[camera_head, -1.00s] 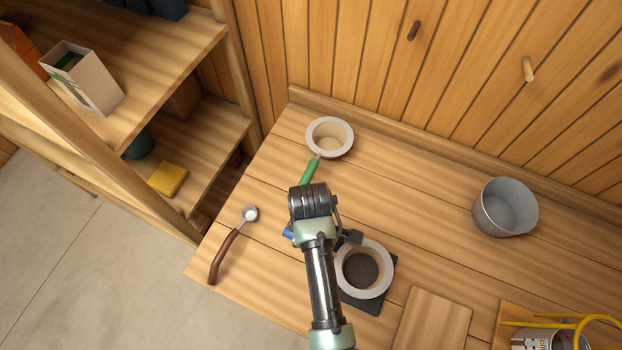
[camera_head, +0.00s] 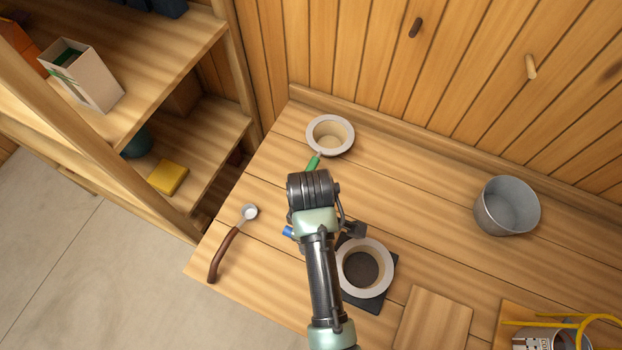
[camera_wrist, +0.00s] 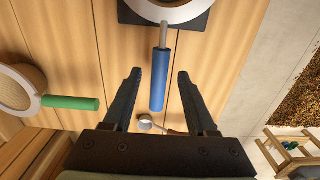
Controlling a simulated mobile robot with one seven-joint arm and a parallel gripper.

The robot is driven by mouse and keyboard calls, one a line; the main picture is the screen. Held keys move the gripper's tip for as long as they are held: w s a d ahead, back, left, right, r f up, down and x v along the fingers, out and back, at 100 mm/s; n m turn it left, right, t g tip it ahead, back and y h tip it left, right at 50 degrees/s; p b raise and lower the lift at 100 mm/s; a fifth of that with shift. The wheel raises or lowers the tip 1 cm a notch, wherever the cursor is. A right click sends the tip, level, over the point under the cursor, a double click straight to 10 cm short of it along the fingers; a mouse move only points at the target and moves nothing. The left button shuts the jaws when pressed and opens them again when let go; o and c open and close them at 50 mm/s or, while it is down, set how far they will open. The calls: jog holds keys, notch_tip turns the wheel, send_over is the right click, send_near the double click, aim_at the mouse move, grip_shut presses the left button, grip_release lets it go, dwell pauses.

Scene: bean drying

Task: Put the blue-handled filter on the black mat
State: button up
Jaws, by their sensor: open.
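The blue-handled filter has a pale ring-shaped rim (camera_head: 388,272) and a dark inside. Its bowl sits on the black mat (camera_head: 357,303), with mat corners showing around it. Its blue handle (camera_wrist: 160,80) points away from the mat toward my gripper; in the head view only the handle's end (camera_head: 288,232) shows beside my wrist. My gripper (camera_wrist: 157,76) is open, with one finger on each side of the blue handle and visible gaps to both. My arm hides the fingers in the head view, so their height above the handle is unclear.
A green-handled filter (camera_head: 345,126) lies near the back wall, its green handle (camera_wrist: 70,103) left of my fingers. A brown-handled scoop (camera_head: 222,255) lies at the left. A grey pot (camera_head: 506,210) and a wooden board (camera_head: 435,320) are to the right.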

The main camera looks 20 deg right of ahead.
notch_tip(320, 180, up, 9)
jog(key=p, duration=0.2)
jog(key=shift+w+f, duration=0.1)
jog(key=shift+f, duration=0.05)
jog(key=w+a+r+m+t+h, duration=0.1)
jog(key=w+r+t, duration=0.4)
jog(key=r, duration=0.5)
jog(key=w+a+r+m+t, duration=0.1)
jog(key=w+r+t, duration=0.3)
jog(key=w+r, duration=0.5)
jog(key=w+r+m+t+h, duration=0.15)
jog(key=w+r+t, duration=0.3)
jog(key=r, duration=0.55)
jog(key=s+a+r+m+t, duration=0.1)
jog(key=a+r+t, duration=0.15)
jog(key=r, duration=0.65)
jog(key=a+r+m+t, duration=0.15)
jog(key=r+t, duration=0.25)
jog(key=r, duration=0.4)
jog(key=s+a+r+m+t+y, duration=0.1)
jog(key=s+a+r+t, duration=0.1)
jog(key=s+r, duration=0.4)
jog(key=s+a+r+m+t+y, duration=0.1)
jog(key=s+r+t, duration=0.4)
jog(key=r, duration=0.6)
jog(key=shift+s+a+r, duration=0.25)
jog(key=shift+s+a, duration=0.1)
jog(key=shift+s, duration=0.3)
